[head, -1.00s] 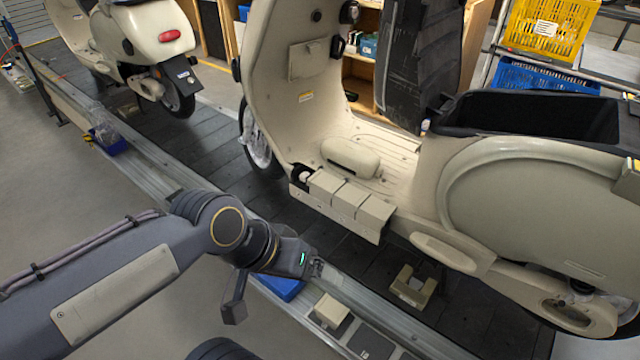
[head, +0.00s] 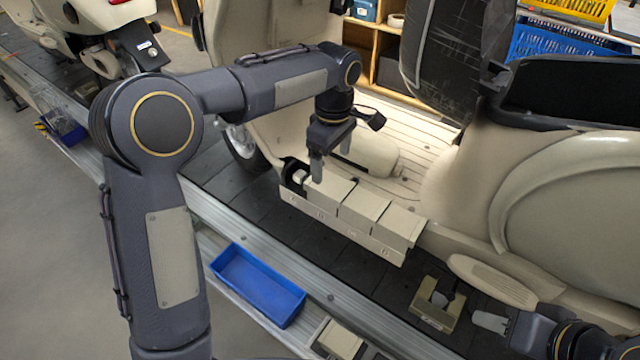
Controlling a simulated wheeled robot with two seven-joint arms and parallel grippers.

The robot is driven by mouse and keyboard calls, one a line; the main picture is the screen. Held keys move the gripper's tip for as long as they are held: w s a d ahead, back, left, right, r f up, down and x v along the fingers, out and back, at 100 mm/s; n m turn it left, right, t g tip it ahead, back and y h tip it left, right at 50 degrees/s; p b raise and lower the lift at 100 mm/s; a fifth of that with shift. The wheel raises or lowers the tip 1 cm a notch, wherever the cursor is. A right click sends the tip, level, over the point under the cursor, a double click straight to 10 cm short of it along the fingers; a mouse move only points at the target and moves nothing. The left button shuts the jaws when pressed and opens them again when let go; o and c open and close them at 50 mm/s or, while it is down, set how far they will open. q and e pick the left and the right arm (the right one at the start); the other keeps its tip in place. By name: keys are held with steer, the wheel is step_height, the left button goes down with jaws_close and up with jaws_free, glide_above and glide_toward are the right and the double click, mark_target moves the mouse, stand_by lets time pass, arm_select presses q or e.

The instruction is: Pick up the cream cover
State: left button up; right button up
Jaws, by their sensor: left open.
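A rounded cream cover (head: 376,156) lies on the scooter's footboard, partly hidden behind my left gripper. My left gripper (head: 331,160) points down with its fingers apart and nothing seen between them. It is at the cover's left end, above the left part of a row of cream boxes (head: 358,206); I cannot tell whether it touches either. My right gripper (head: 480,312) comes in at the lower right, beside a cream notched block (head: 436,304) on the conveyor. Its jaw opening is not clear.
The cream scooter (head: 560,200) stands on the dark slat conveyor (head: 340,285), with another scooter (head: 98,35) at the upper left. A blue tray (head: 258,284) sits empty at the near rail. Shelving with blue and yellow crates (head: 560,42) stands behind.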

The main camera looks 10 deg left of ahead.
mark_target(330, 183)
arm_select(q)
step_height(330, 183, down, 7)
steer(key=shift+a+r+b, duration=0.1)
steer(key=shift+r+b, duration=0.1)
steer(key=shift+b, duration=0.35)
steer(key=shift+s, duration=0.1)
steer(key=c, duration=1.2)
